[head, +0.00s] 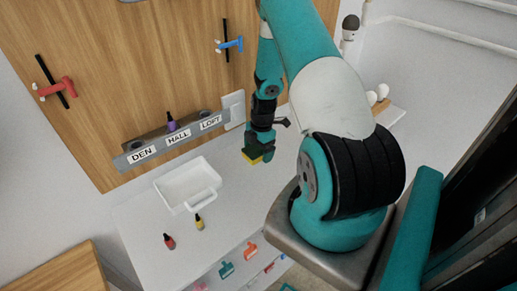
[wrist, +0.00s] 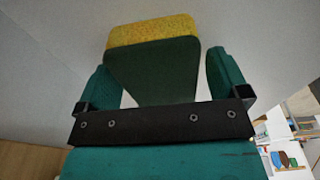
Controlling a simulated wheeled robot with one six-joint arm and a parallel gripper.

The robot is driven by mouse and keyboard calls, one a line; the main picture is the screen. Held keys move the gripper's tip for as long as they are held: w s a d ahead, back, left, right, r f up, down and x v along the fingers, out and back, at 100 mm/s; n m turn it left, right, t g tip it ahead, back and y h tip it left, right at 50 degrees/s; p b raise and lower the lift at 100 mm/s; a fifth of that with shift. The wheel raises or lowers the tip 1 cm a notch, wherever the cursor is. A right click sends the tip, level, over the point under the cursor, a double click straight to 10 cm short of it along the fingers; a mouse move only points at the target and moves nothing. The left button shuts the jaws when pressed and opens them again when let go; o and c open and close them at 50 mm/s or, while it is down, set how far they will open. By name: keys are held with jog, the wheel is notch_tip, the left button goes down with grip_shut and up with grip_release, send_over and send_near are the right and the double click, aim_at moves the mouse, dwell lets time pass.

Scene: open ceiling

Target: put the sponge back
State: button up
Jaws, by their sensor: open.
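The sponge (head: 251,159) shows in the head view as a small yellow patch at the tip of my gripper (head: 259,152), above or on the pale counter; I cannot tell whether it touches it. In the wrist view the sponge (wrist: 153,30) has a yellow layer at the top and a dark green part (wrist: 155,68) tapering down between the fingers. My gripper (wrist: 162,62) is open, with one teal finger on each side of the green part. Pale gaps show between the sponge and both fingers. Most of the sponge is hidden by my gripper in the head view.
A white tray (head: 177,188) stands on the counter left of my gripper. A yellow bottle (head: 199,223) and a red bottle (head: 169,241) stand in front. A labelled rack (head: 152,150) holding a purple bottle (head: 171,122) is behind. Bare counter (head: 232,203) lies between tray and arm.

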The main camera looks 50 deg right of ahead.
jog(key=shift+r, duration=0.1)
notch_tip(320, 180, up, 12)
jog(key=d+b, duration=0.1)
jog(key=b, duration=0.3)
jog(key=shift+s+d, duration=0.15)
jog(key=shift+d, duration=0.05)
dwell(0.4)
